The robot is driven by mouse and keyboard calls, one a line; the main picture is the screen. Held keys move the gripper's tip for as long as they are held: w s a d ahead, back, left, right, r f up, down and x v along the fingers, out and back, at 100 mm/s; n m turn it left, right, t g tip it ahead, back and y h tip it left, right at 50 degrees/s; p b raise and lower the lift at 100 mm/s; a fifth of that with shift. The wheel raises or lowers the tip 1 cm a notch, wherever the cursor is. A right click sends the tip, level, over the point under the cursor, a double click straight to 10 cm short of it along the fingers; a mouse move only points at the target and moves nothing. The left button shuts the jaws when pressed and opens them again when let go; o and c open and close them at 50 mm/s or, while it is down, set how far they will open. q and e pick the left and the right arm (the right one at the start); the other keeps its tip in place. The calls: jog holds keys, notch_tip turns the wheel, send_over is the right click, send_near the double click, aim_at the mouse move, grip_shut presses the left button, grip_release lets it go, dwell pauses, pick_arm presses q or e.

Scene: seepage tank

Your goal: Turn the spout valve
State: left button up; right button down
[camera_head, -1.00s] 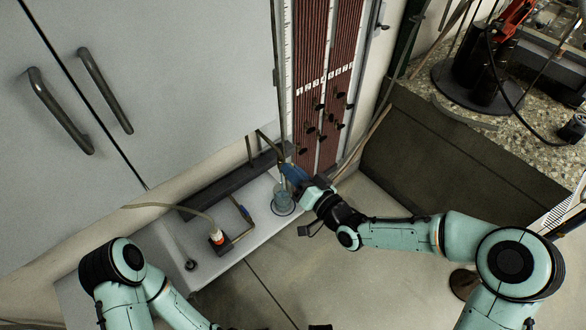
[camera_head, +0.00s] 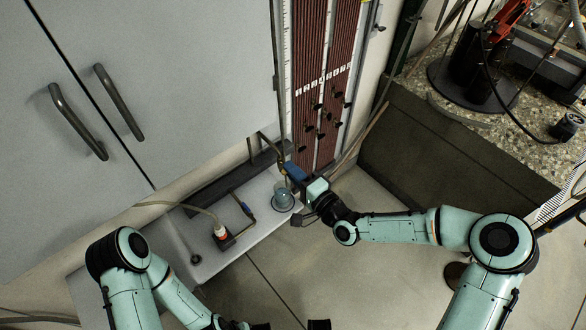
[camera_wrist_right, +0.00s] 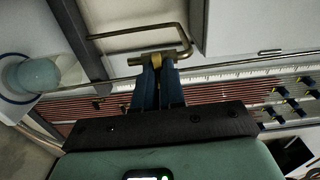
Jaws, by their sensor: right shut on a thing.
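The spout valve (camera_wrist_right: 150,59) is a small brass fitting on a bent brass pipe, in the upper middle of the right wrist view. My right gripper (camera_wrist_right: 157,66) is shut on it, its two blue fingers close together at the brass. In the head view my right gripper (camera_head: 287,165) reaches the spout from the right, just above a glass beaker (camera_head: 283,199). The fingers hide much of the valve there. The beaker also shows at the left of the right wrist view (camera_wrist_right: 35,76). My left arm enters at the lower left of the head view; its fingers are not clearly visible.
A manometer board (camera_head: 310,80) with red-brown tubes and dark knobs rises behind the gripper. A white ledge (camera_head: 215,262) carries a hose fitting (camera_head: 220,232). Grey cabinet doors (camera_head: 190,80) stand at left; a stone-topped bench (camera_head: 520,130) is at right.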

jog(key=shift+m, duration=0.9)
jog(key=shift+f+p, duration=0.1)
jog(key=shift+p, duration=0.2)
jog(key=c, duration=1.2)
grip_release()
jog(key=p+v, duration=0.1)
jog(key=v, duration=1.2)
jog(key=shift+s+d, duration=0.1)
jog(key=shift+s, duration=0.1)
